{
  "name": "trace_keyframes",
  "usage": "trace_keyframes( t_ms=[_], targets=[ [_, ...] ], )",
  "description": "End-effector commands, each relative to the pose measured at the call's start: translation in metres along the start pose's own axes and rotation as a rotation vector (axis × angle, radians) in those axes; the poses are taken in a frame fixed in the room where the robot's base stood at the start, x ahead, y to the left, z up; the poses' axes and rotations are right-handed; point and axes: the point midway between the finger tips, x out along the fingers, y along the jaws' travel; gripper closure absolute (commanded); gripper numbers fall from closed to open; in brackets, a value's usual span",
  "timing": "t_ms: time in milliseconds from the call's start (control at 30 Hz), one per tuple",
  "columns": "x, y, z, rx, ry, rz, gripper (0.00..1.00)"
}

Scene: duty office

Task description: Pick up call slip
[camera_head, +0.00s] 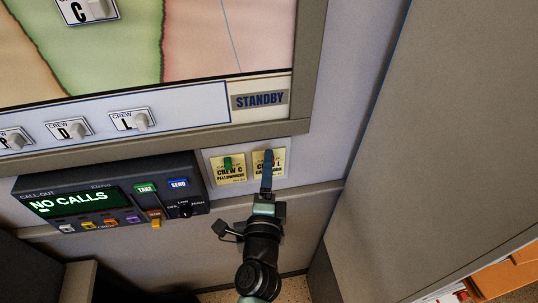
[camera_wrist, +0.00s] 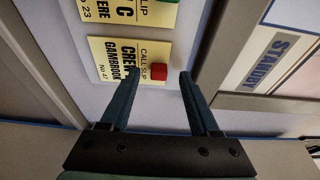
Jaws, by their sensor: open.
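Two yellow call slips are on the pale panel under the map board. The right one, headed crew L, is partly covered by my gripper in the head view (camera_head: 280,160). In the wrist view this slip (camera_wrist: 114,62) carries a red magnet (camera_wrist: 159,71). The left slip, crew C (camera_head: 229,176), has a green magnet (camera_head: 227,162); its edge shows at the top of the wrist view (camera_wrist: 125,12). My gripper (camera_wrist: 160,76) is open, with a blue fingertip on each side of the red magnet in the picture. I cannot tell whether they touch anything. It also shows in the head view (camera_head: 267,153).
A dark call-out console (camera_head: 110,198) reading "NO CALLS" stands left of the slips. Above is the map board's frame with a "STANDBY" label (camera_head: 260,100) and crew tags (camera_head: 132,120). A large grey panel (camera_head: 440,130) stands at the right.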

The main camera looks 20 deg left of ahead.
Motion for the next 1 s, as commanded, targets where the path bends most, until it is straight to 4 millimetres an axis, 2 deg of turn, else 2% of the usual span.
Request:
trace_keyframes(
  t_ms=[133, 433, 767, 1000],
  targets=[
    [0.0136, 0.0002, -0.0004, 0.000, 0.000, 0.000, 0.38],
    [0.0158, 0.0015, -0.0004, 0.001, 0.001, 0.000, 0.39],
    [0.0156, 0.0014, -0.0006, 0.000, 0.001, 0.000, 0.99],
    [0.0156, 0.0014, -0.0007, 0.000, 0.001, 0.000, 1.00]
  ],
)
